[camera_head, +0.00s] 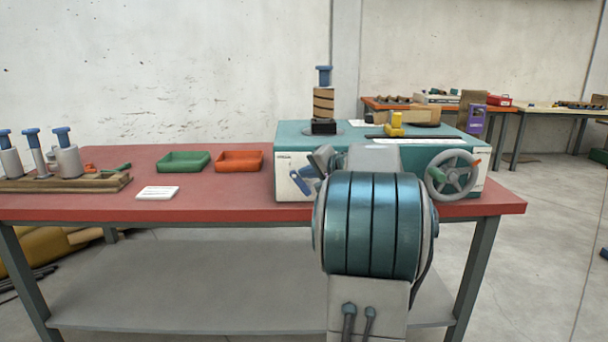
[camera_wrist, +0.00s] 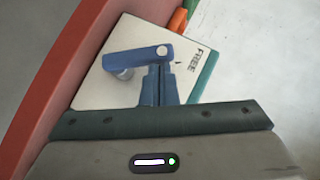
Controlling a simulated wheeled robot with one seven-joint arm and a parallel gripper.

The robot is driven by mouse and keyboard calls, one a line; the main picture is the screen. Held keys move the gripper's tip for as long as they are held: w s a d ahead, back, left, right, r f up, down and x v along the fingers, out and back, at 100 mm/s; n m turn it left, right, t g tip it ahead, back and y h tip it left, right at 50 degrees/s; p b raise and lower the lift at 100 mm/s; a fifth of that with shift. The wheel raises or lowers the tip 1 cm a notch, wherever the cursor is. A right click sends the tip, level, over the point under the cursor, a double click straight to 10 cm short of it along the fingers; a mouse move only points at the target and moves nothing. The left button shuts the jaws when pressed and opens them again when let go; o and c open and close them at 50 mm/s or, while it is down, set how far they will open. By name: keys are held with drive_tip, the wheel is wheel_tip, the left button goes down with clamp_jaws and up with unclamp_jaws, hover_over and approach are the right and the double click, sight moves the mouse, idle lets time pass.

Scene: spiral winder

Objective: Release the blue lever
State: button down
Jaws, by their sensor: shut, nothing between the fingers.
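The blue lever (camera_wrist: 135,58) is on the pale end panel of the winder, with a round pivot at its right end and a grey pin below its left end. It points left in the wrist view, away from the printed word FREE (camera_wrist: 198,61). The lever also shows in the head view (camera_head: 301,184), partly covered by my arm. My gripper (camera_wrist: 159,70) is shut and empty, its blue-grey fingers together just below the lever's pivot end. I cannot tell whether they touch the lever.
The winder (camera_head: 286,163) stands on the red bench (camera_head: 240,204), with a handwheel (camera_head: 452,175) at its right. A green tray (camera_head: 183,162) and an orange tray (camera_head: 239,161) sit to its left. The bench front between the white card (camera_head: 157,193) and winder is clear.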

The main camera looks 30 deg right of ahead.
idle(0.4)
drive_tip(key=w+d+r+p+v, duration=0.1)
drive_tip(key=d+p+v, duration=0.1)
drive_tip(key=v, duration=1)
drive_tip(key=shift+s+r+p, duration=0.35)
drive_tip(key=shift+r+p, duration=0.1)
drive_tip(key=shift+r, duration=0.1)
drive_tip(key=shift+d, duration=0.1)
